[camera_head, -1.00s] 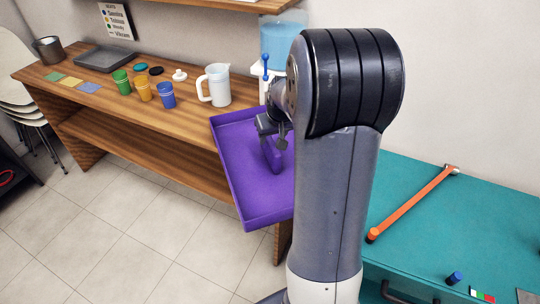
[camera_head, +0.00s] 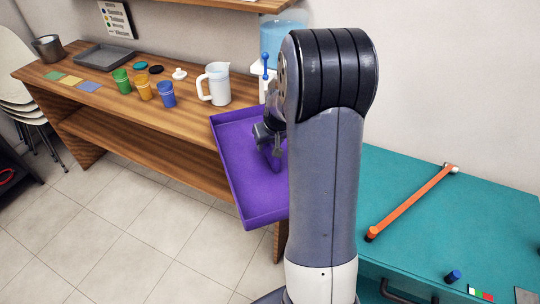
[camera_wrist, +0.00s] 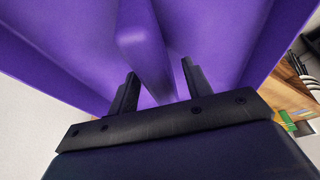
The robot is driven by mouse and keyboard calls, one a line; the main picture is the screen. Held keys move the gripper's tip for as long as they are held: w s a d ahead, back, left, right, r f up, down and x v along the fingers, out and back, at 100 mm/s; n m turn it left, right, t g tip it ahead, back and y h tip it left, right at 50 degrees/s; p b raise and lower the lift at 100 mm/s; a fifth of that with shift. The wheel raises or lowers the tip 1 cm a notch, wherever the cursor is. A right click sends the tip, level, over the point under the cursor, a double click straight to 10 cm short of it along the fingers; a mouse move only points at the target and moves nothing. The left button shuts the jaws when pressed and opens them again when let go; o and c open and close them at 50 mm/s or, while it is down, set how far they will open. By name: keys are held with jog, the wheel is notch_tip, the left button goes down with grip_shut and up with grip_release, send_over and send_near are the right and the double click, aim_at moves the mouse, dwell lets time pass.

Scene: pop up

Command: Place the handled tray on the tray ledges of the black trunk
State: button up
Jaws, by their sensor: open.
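The purple handled tray (camera_head: 245,170) is at the right end of the wooden bench, extending past its front edge; my arm hides its right part. Its upright central handle (camera_wrist: 143,45) runs lengthwise in the wrist view. My gripper (camera_wrist: 158,75) is open, with one finger on each side of the handle and dark gaps too small to judge for contact. In the head view my gripper (camera_head: 268,140) is over the tray's middle, beside my arm. I cannot identify the black trunk in these views.
The wooden bench (camera_head: 190,125) carries a white pitcher (camera_head: 214,84), colored cups (camera_head: 144,89) and a grey tray (camera_head: 105,56). A teal surface (camera_head: 440,230) at right holds an orange bar (camera_head: 410,204). Tiled floor (camera_head: 130,230) is clear at front left.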

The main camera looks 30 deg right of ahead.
jog(key=shift+f, duration=0.15)
dwell(0.3)
grip_shut()
dwell(0.5)
